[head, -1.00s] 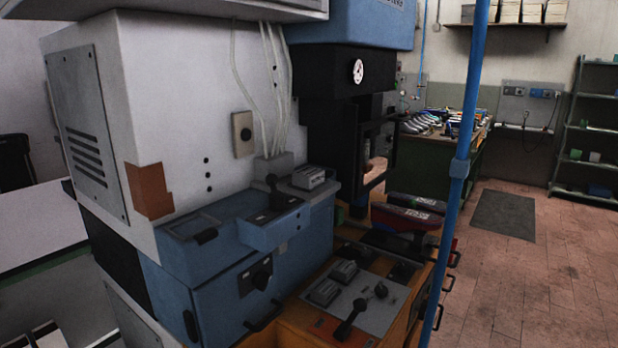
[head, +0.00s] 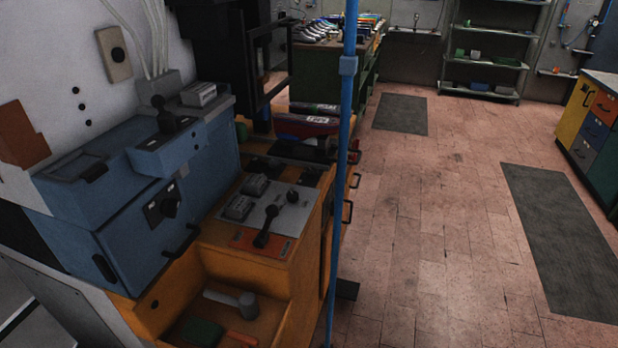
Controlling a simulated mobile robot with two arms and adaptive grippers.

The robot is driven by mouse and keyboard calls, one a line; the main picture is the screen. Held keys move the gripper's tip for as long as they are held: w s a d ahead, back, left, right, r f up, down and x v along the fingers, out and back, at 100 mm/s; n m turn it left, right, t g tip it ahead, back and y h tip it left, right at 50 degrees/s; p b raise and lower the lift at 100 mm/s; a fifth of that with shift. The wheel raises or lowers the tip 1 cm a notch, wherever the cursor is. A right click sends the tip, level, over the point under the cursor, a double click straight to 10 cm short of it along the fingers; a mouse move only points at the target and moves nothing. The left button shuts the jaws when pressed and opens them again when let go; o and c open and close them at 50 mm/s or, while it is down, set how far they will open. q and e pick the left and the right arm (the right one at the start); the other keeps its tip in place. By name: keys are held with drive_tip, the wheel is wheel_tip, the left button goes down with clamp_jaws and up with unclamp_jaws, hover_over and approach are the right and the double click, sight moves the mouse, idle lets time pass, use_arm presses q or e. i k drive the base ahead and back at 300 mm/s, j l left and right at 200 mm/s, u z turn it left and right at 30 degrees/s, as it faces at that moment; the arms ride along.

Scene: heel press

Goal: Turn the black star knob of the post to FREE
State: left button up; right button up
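I cannot make out a star knob on the post. A dark rotary knob (head: 170,207) on a black plate is on the front of the blue machine housing (head: 135,222). A black lever with a ball end (head: 265,227) rises from a grey panel on the orange cabinet. Whether any of these is the star knob, and any FREE marking, is too small to tell. Neither of my grippers is in view.
The orange cabinet (head: 236,266) has an open compartment holding a grey-headed mallet (head: 245,304). Dark handles stick out on its right side. The tiled floor (head: 430,220) right of the post is clear, with a dark mat (head: 562,240). A colored drawer cabinet (head: 590,125) stands at the right.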

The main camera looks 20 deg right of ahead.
sight(312, 172)
drive_tip(key=i+l+u, duration=0.1)
drive_tip(key=i+l, duration=0.25)
drive_tip(key=l, duration=0.3)
drive_tip(key=i+l+u, duration=0.15)
drive_tip(key=l, duration=0.2)
drive_tip(key=i+l, duration=0.15)
drive_tip(key=l, duration=0.15)
drive_tip(key=i+l+u, duration=0.15)
drive_tip(key=l, duration=0.2)
